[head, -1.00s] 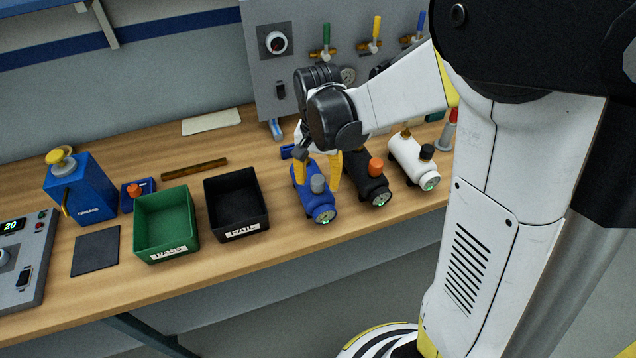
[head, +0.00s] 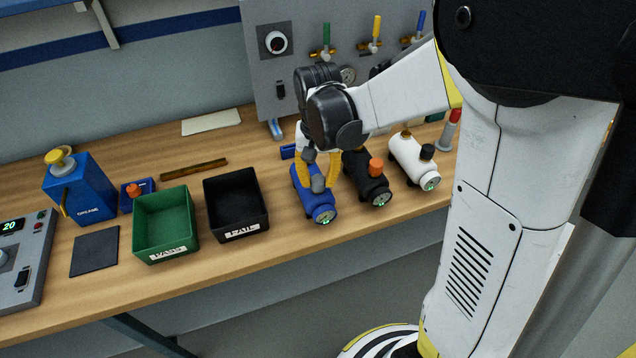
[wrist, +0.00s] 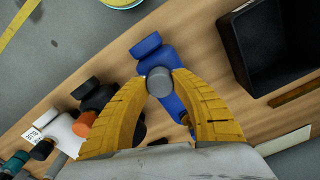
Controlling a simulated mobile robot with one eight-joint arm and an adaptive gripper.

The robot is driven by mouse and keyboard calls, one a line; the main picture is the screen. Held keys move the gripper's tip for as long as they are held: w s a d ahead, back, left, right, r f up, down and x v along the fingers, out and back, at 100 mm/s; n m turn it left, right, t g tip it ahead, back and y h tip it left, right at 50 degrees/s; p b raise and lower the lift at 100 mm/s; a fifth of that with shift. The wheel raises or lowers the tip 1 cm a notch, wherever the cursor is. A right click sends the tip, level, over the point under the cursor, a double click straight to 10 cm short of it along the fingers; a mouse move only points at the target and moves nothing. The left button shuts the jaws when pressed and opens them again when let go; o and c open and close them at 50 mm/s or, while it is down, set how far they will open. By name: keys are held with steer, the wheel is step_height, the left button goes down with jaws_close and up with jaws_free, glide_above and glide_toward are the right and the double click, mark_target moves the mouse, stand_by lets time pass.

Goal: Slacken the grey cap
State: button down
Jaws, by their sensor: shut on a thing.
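The grey cap (head: 318,184) sits on top of the blue cylinder (head: 321,208), which lies on the bench with its round gauge end toward the front edge. My gripper (head: 319,180) reaches down from above, with a yellow finger on either side of the cap. In the wrist view the grey cap (wrist: 159,81) is between the two fingertips (wrist: 160,79), which are shut on it. The blue cylinder (wrist: 150,52) shows beyond and under the fingers. The cap's lower part is hidden from the wrist view.
Close by on the right are a black cylinder with an orange cap (head: 375,167) and a white cylinder with a black cap (head: 412,158). A black bin (head: 237,233) and a green bin (head: 167,254) stand to the left. Bare bench lies between the black bin and the blue cylinder.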

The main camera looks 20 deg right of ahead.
stand_by(0.3)
steer(key=n, duration=0.4)
steer(key=shift+n, duration=2.1)
steer(key=n, duration=0.4)
steer(key=shift+b, duration=0.35)
steer(key=c, duration=1.1)
jaws_free()
steer(key=shift+o, duration=0.2)
